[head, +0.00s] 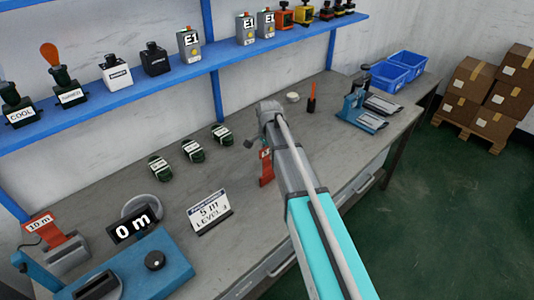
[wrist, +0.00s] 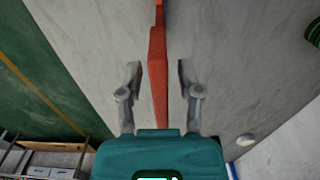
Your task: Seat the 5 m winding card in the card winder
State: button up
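A red card (head: 266,168) stands upright on the bench below the end of my arm; its small white label is too small to read. In the wrist view the red card (wrist: 158,75) runs edge-on between the two fingers of my gripper (wrist: 159,80). The fingers are open, with a gap on each side of the card. In the head view my arm hides most of the gripper. The blue card winder (head: 155,272) is at the lower left, with a "0 m" display (head: 133,225), a black knob and a dark slot (head: 97,287).
A red "10 m" card (head: 40,224) stands in a grey holder at far left. A "5 m LEVEL 1" sign (head: 209,212) stands between winder and red card. Several dark green coils (head: 192,150) lie behind. A blue fixture (head: 352,105) is on the right. A shelf (head: 180,75) overhangs the back.

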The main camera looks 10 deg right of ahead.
jog(key=shift+r, duration=0.15)
notch_tip(320, 180, up, 12)
jog(key=p, duration=1.2)
dwell(0.4)
dwell(0.6)
jog(key=s+d+n, duration=0.3)
jog(key=s+n, duration=0.2)
jog(key=s, duration=0.6)
jog(key=s+d+n, duration=0.3)
jog(key=s+n, duration=0.2)
jog(key=s, duration=0.7)
jog(key=shift+s+d+n, duration=0.15)
jog(key=shift+d+n, duration=0.15)
jog(key=shift+n, duration=0.1)
